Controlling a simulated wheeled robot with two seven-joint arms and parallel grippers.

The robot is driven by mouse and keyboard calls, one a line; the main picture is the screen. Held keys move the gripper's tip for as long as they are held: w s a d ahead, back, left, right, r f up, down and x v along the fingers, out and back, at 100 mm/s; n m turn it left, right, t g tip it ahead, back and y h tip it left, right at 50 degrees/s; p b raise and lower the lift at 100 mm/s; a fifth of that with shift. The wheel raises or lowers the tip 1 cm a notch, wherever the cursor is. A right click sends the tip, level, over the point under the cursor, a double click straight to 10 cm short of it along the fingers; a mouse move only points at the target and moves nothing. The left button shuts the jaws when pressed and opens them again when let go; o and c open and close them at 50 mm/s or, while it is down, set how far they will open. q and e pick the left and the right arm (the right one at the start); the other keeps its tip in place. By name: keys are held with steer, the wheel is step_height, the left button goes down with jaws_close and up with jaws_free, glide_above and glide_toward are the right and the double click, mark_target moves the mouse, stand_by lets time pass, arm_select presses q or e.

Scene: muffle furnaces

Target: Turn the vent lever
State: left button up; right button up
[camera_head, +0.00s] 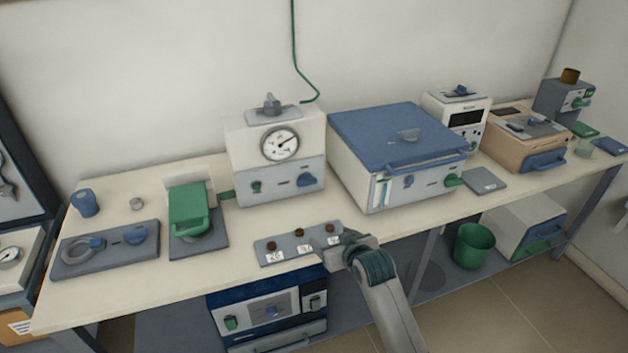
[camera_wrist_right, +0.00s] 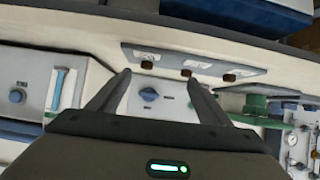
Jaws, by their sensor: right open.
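No label marks the vent lever, and I cannot tell which fitting it is. A blue lever knob (camera_head: 307,180) sits on the front of the gauge box (camera_head: 277,150). A grey-blue fitting (camera_head: 405,135) lies on the blue lid of the large furnace (camera_head: 400,160). My right gripper (camera_head: 335,240) is over the bench's front edge, beside the plate with brown knobs. It is open. In the right wrist view its fingers (camera_wrist_right: 158,78) are apart, with a blue knob (camera_wrist_right: 149,94) seen between them, nothing gripped. My left gripper is not in view.
The plate with three brown knobs (camera_head: 270,256) lies at the bench's front edge. A green-handled block (camera_head: 188,205) and a grey plate with blue parts (camera_head: 105,250) stand left. A green bucket (camera_head: 473,245) is below.

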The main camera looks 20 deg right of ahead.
mark_target(308, 182)
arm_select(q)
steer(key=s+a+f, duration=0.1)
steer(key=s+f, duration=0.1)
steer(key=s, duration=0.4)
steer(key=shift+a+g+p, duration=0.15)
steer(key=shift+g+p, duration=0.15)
arm_select(e)
steer(key=w+d+r+t, duration=0.1)
steer(key=w+r, duration=0.4)
steer(key=r, duration=0.4)
steer(key=shift+w+t, duration=0.35)
steer(key=shift+t, duration=0.05)
steer(key=shift+r, duration=0.1)
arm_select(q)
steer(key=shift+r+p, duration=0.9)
arm_select(e)
steer(key=shift+x, duration=8.7)
steer(key=c, duration=1)
